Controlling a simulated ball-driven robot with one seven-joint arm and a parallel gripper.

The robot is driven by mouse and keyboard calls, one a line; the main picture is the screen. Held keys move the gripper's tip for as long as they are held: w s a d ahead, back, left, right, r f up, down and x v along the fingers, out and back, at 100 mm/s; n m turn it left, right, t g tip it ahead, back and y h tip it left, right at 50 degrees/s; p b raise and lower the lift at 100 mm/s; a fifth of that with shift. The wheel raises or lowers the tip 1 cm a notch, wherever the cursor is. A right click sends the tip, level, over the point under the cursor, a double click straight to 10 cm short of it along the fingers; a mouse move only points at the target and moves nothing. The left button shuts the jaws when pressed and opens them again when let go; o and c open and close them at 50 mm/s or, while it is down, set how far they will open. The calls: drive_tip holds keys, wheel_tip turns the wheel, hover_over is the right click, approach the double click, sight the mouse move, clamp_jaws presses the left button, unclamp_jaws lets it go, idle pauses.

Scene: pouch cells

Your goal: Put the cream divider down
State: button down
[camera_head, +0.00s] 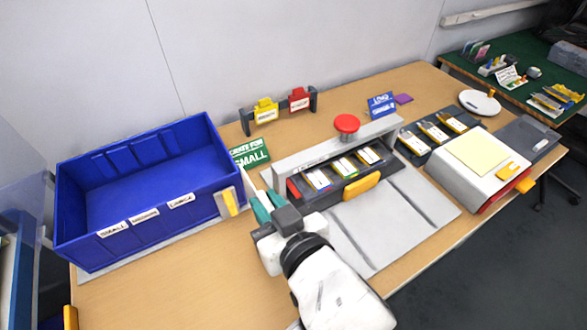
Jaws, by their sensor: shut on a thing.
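I cannot tell whether the divider touches the bin wall. The bin is open-topped, with labels on its front, and its visible floor looks empty.
A green SMALL sign (250,153) stands behind my gripper. To the right is a grey fixture (290,165) with several cells and a red button (347,123). A white box (455,172) stands farther right. Bare wooden table (190,275) lies in front of the bin.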

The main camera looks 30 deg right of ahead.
drive_tip(key=w+d+f, duration=0.3)
drive_tip(key=w+f, duration=1)
drive_tip(key=shift+w+d+p, duration=0.15)
drive_tip(key=shift+d+p, duration=0.15)
drive_tip(key=shift+p, duration=0.15)
drive_tip(key=shift+f, duration=0.1)
drive_tip(key=c, duration=1)
unclamp_jaws()
